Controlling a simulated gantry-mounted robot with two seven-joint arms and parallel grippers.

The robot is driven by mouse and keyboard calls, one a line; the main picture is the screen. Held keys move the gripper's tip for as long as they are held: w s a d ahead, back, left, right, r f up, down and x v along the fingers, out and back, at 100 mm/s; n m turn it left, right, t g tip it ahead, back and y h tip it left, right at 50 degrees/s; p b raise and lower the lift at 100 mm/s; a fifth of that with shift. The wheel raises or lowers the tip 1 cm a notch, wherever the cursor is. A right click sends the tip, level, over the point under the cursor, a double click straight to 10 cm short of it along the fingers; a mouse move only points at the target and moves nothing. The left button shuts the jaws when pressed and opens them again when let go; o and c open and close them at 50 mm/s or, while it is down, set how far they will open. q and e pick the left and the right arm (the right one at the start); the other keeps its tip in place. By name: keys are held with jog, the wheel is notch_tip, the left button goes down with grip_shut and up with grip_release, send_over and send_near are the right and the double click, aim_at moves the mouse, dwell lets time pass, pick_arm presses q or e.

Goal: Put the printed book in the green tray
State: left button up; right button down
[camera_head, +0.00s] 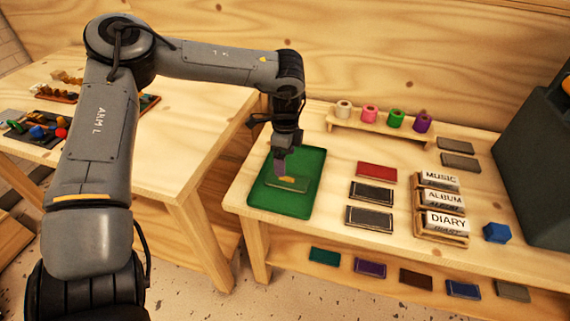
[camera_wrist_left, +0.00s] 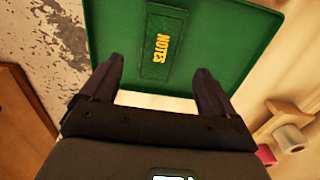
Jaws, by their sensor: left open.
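The green tray (camera_head: 262,206) lies flat near the left end of the right-hand table. A dark green book (camera_head: 292,185) with yellow print lies inside it. In the left wrist view the book (camera_wrist_left: 158,62) reads "NOTES" in gold and lies flat within the tray (camera_wrist_left: 212,45). My left gripper (camera_head: 281,168) is over the tray, just above or at the book; the exact gap is hard to tell. In the left wrist view its two fingers (camera_wrist_left: 157,75) are spread apart with nothing between them. My right gripper is out of view.
Right of the tray lie a red book (camera_head: 376,171) and dark books (camera_head: 371,193). Coloured rolls (camera_head: 395,118) stand on a rack behind. A dark machine (camera_head: 540,160) bounds the right.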

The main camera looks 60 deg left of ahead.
pick_arm(q)
jog(key=shift+r+p, duration=0.5)
jog(key=shift+r, duration=1.65)
